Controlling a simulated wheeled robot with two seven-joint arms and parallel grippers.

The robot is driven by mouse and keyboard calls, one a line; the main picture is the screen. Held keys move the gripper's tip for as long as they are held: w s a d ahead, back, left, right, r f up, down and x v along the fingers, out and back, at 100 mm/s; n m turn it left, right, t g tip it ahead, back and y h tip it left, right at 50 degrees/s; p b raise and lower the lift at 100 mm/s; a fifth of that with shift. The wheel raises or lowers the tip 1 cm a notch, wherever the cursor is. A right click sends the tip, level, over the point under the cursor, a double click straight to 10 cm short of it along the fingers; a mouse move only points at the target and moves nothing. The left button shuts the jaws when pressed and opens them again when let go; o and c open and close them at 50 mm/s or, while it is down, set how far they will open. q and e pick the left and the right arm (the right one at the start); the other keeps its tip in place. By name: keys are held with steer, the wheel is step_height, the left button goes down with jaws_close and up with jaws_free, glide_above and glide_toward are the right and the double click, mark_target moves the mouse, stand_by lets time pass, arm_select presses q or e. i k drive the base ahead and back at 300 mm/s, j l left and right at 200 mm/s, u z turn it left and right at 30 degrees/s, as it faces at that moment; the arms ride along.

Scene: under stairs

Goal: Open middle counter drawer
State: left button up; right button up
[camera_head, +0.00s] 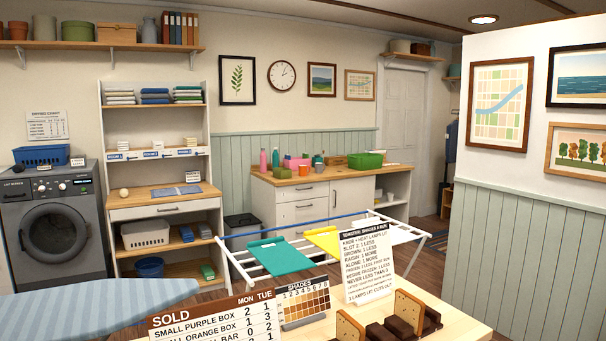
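The counter (262,177) stands against the back wall, right of centre, with a wooden top and white fronts. Its left part has a stack of drawers, with a door (351,198) to the right. The middle drawer (297,213) is below the top drawer (301,193); both look shut, each with a small dark handle. The lower drawer area is partly hidden by the drying rack. Neither of my grippers is in view.
A drying rack (400,228) with green (276,257) and yellow (322,239) cloths stands in front of the counter. An ironing board (90,305) and a table (460,318) with signs fill the foreground. A white partition (525,230) stands at right.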

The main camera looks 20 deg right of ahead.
mark_target(302, 211)
steer(key=l+z, duration=0.15)
steer(key=z, duration=0.2)
steer(key=i+l+z, duration=0.3)
steer(key=l+z, duration=0.2)
steer(key=l, duration=0.25)
steer(key=i+l+z, duration=1.25)
steer(key=i, duration=0.25)
steer(key=i+l+z, duration=0.25)
steer(key=i, duration=0.3)
steer(key=i+j+u, duration=0.1)
steer(key=i+u, duration=0.75)
steer(key=i+l+u, duration=0.1)
steer(key=i+u, duration=0.3)
steer(key=i+j+u, duration=0.15)
steer(key=i+u, duration=0.7)
steer(key=i+l, duration=0.1)
steer(key=i, duration=1.75)
